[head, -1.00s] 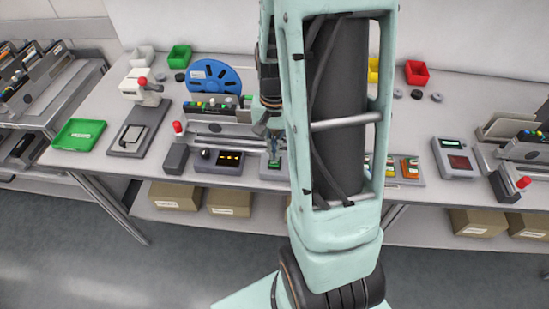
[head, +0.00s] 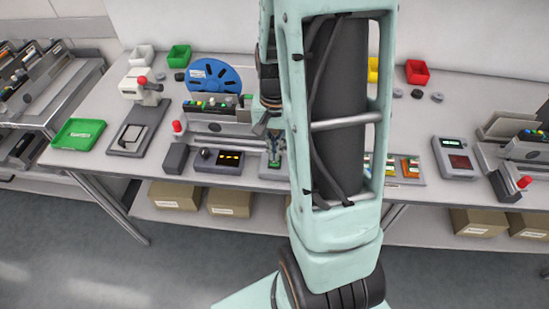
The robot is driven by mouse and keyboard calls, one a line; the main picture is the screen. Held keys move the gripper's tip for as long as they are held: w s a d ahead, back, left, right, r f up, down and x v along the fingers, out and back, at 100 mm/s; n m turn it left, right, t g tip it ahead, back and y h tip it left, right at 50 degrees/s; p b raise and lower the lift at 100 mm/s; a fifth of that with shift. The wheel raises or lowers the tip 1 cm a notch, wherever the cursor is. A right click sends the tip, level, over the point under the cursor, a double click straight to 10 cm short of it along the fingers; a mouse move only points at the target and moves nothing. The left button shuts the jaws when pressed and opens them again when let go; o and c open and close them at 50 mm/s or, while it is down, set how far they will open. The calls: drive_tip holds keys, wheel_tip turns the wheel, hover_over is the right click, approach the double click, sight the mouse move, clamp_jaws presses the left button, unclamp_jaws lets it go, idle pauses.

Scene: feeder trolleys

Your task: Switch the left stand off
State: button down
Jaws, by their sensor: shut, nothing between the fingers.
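The left stand (head: 214,126) is a grey rack with coloured feeders and a red knob (head: 177,126) at its left end. A dark control box (head: 219,161) with a round knob and lit amber marks sits in front of it. My gripper (head: 273,158) points down just right of the control box, over a small grey block with a green face (head: 271,171). My gripper is shut with nothing in it. Whether it touches the block is too small to tell. A switch on the stand cannot be made out. My arm hides the table's middle.
A blue reel (head: 214,76) stands behind the left stand. A white press (head: 142,88) and a green tray (head: 78,134) are at the left. A second stand (head: 522,150) and a grey meter (head: 455,158) are at the right.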

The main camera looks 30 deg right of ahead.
sight(275, 162)
drive_tip(key=shift+f+b, duration=0.9)
drive_tip(key=shift+f, duration=0.3)
idle(0.3)
drive_tip(key=shift+r, duration=0.2)
drive_tip(key=shift+r+p, duration=2.8)
drive_tip(key=shift+r, duration=0.6)
